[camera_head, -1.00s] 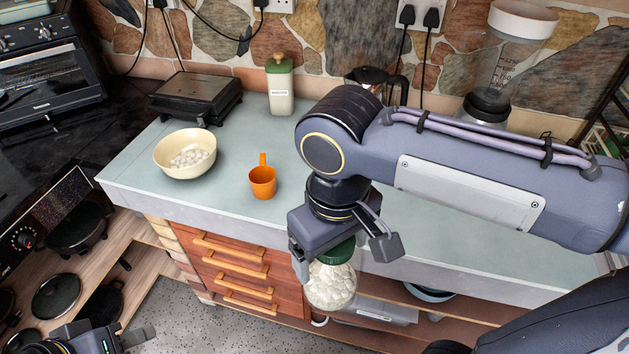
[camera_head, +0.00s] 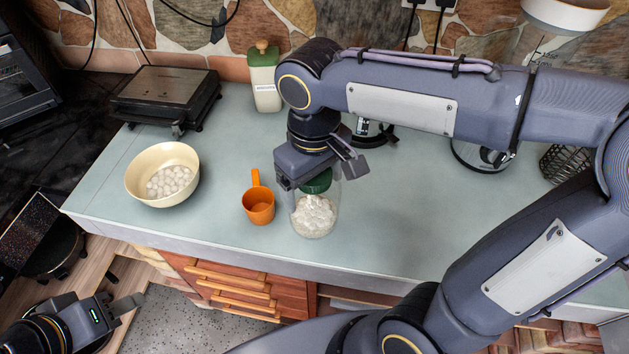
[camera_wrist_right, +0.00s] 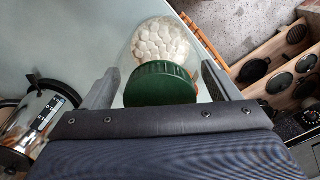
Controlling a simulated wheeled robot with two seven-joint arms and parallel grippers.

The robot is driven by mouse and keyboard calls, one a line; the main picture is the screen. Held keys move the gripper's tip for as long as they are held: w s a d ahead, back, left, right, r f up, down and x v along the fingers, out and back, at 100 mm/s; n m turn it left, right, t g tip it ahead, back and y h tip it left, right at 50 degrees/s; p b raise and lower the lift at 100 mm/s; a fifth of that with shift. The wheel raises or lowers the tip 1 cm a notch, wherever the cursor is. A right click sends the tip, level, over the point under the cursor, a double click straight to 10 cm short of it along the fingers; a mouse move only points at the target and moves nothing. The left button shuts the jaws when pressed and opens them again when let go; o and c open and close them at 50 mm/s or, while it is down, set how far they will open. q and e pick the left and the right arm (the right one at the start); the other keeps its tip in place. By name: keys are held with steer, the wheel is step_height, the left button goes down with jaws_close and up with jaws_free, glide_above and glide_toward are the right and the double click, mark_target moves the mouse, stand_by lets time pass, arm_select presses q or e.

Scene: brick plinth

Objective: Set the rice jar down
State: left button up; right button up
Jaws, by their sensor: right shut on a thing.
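The rice jar (camera_head: 315,215) is clear, holds white contents and has a green lid (camera_head: 318,182). It is upright over the front part of the pale counter, right of the orange cup. I cannot tell whether its base touches the counter. My right gripper (camera_head: 322,176) is shut on the jar near its lid, from above. In the right wrist view the green lid (camera_wrist_right: 160,84) lies between the fingers, with the white contents (camera_wrist_right: 160,42) beyond it. My left gripper (camera_head: 118,306) is low at the left, away from the counter; its fingers appear apart and empty.
An orange cup (camera_head: 258,207) stands just left of the jar. A cream bowl (camera_head: 140,190) with white pieces is further left. A grill (camera_head: 165,95) and a labelled canister (camera_head: 265,80) stand behind. Counter right of the jar is clear.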

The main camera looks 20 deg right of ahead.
steer(key=w+f, duration=0.2)
steer(key=w+d+f, duration=0.1)
steer(key=w+f, duration=0.1)
steer(key=w+d+f+p, duration=0.1)
steer(key=w+f, duration=0.1)
steer(key=shift+w+d+f, duration=0.25)
steer(key=shift+w+f, duration=0.15)
steer(key=shift+f, duration=1.65)
steer(key=shift+f, duration=0.15)
steer(key=o, duration=1.7)
